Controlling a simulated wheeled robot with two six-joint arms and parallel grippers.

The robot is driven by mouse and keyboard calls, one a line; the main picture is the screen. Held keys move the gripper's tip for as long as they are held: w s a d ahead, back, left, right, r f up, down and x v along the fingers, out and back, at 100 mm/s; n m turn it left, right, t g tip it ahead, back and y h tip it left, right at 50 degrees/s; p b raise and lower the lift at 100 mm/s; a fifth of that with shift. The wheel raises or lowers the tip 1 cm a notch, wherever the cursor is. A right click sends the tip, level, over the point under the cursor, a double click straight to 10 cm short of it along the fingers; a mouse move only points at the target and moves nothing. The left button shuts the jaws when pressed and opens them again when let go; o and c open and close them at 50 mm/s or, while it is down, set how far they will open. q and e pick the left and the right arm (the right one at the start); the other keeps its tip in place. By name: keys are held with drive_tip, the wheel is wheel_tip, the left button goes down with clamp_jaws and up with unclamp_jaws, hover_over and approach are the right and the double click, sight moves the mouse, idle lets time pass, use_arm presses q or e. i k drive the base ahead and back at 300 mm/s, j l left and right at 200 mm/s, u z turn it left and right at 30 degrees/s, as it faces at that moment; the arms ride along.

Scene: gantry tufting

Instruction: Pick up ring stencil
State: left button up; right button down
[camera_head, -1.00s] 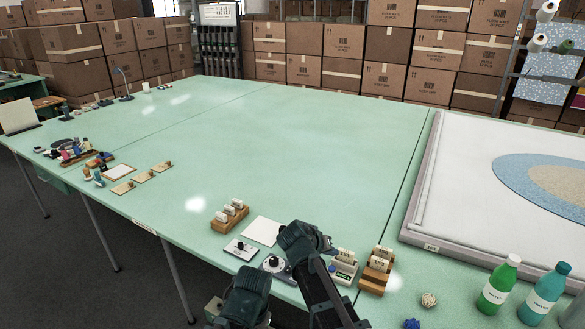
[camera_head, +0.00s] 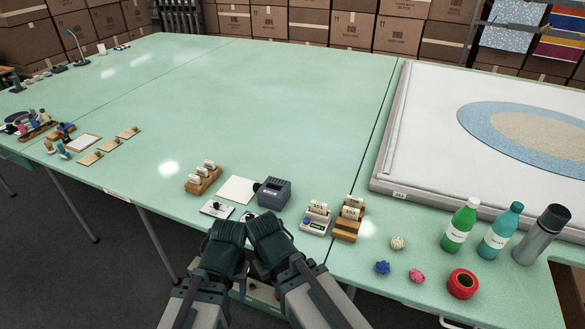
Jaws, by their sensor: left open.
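I cannot tell for sure which piece is the ring stencil. A flat pale plate with a dark knob (camera_head: 216,208) lies near the table's front edge, just beyond my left gripper. Three thin tan plates with small knobs lie further left, one of them in front (camera_head: 90,158). My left gripper (camera_head: 226,243) is low over the front edge, open, with no object visible in it. My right gripper (camera_head: 267,238) is close beside it, fingers turned away from view. Both grippers partly hide small items on the table between and behind them.
A grey box (camera_head: 273,193), a white sheet (camera_head: 237,189) and wooden card holders (camera_head: 203,179) (camera_head: 348,220) stand around the grippers. On the right are bottles (camera_head: 461,226), a red roll (camera_head: 463,284) and a framed white panel (camera_head: 430,110). The mid-table (camera_head: 240,110) is clear.

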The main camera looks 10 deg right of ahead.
sight(90, 158)
drive_tip(key=i+j+z, duration=0.1)
drive_tip(key=i+j, duration=0.15)
drive_tip(key=j, duration=0.3)
drive_tip(key=i+j, duration=0.2)
drive_tip(key=j, duration=0.4)
drive_tip(key=i+j+z, duration=0.15)
drive_tip(key=j, duration=0.45)
drive_tip(key=i+j, duration=0.3)
drive_tip(key=j, duration=0.3)
drive_tip(key=i+j+z, duration=0.15)
drive_tip(key=j, duration=0.5)
drive_tip(key=i+j+z, duration=0.1)
drive_tip(key=j, duration=0.5)
drive_tip(key=i+j, duration=0.25)
drive_tip(key=j, duration=0.4)
drive_tip(key=i+j+z, duration=0.15)
drive_tip(key=j, duration=0.5)
